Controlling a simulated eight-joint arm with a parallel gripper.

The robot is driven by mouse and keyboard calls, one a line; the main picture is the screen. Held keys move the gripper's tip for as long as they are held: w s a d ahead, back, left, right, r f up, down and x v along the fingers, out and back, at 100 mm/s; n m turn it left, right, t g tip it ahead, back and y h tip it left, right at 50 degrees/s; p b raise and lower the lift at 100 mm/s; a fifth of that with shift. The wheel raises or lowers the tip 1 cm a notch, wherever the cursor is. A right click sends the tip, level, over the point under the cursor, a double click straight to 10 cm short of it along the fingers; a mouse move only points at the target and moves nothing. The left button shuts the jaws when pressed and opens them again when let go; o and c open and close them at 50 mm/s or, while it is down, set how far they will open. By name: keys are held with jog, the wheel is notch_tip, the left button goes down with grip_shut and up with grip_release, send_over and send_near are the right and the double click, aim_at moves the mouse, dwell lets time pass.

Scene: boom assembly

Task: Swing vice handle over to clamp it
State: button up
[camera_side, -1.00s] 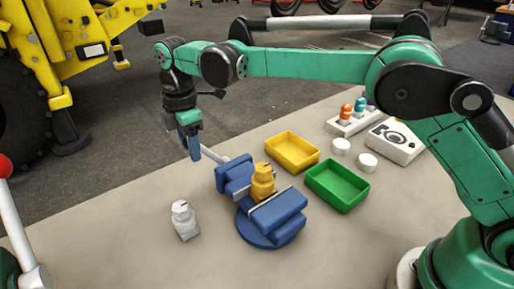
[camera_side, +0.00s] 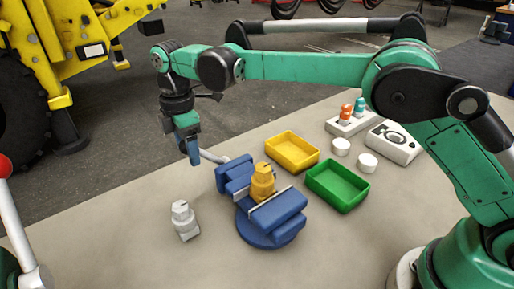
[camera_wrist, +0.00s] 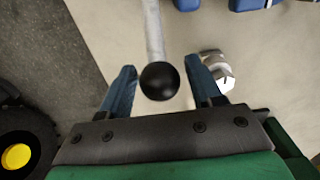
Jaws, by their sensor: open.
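The blue vice (camera_side: 270,222) stands on the table with a yellow part (camera_side: 262,182) between its jaws. Its grey handle (camera_side: 213,157) sticks out from the left end toward my gripper (camera_side: 193,155). In the wrist view the handle (camera_wrist: 152,35) ends in a black ball knob (camera_wrist: 159,81). My gripper (camera_wrist: 166,90) is open, with one blue finger on each side of the knob. The knob sits between the fingers, with gaps visible on both sides. In the side view the fingers hide the knob.
A silver part (camera_side: 185,220) stands on the table left of the vice. A yellow tray (camera_side: 292,152) and a green tray (camera_side: 338,186) lie behind and right of it. White round pieces (camera_side: 367,162) and a white box (camera_side: 396,141) are farther right.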

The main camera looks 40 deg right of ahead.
jog(key=c, duration=0.7)
jog(key=shift+o, duration=0.2)
jog(key=shift+a+f, duration=0.9)
jog(key=shift+f, duration=0.05)
jog(key=shift+f, duration=0.1)
jog(key=shift+a+f, duration=0.55)
jog(key=shift+f, duration=0.35)
jog(key=o, duration=0.7)
jog(key=shift+c, duration=0.2)
